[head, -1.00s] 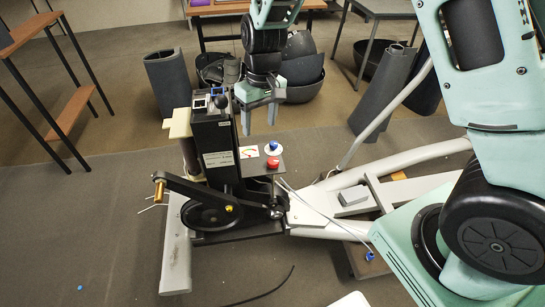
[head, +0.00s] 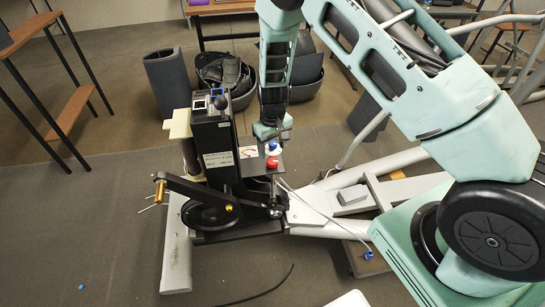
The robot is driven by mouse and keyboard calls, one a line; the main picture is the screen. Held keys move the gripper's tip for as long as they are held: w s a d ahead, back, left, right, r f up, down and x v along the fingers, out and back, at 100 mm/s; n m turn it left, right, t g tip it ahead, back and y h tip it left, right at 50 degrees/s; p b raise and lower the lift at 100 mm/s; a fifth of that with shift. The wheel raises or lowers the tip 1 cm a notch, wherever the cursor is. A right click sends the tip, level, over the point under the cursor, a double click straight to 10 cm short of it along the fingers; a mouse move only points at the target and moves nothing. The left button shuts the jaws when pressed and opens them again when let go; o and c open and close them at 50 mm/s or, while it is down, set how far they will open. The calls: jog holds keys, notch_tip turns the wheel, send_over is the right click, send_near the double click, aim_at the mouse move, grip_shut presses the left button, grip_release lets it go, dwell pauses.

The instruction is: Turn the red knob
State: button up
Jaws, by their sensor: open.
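The red knob (head: 272,162) stands on a small grey shelf (head: 256,167) at the right side of the black upright machine (head: 218,150). A blue-topped white knob (head: 272,148) sits just behind it. My gripper (head: 275,140) is in the head view at the back edge of the shelf, right at the blue knob and a little behind the red knob. Its jaws are open, though the fingertips are partly hard to make out. I cannot tell whether a finger touches the blue knob. The red knob is apart from the gripper and fully visible.
A crank arm with a brass-coloured handle (head: 160,190) sticks out left of the machine. A grey frame (head: 345,205) runs right from its base. Dark bins (head: 228,80) stand behind. A wooden rack (head: 60,105) stands at the left. The floor in front is mostly clear.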

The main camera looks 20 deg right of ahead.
aim_at(273, 160)
jog(key=shift+f, duration=2.8)
jog(key=c, duration=1)
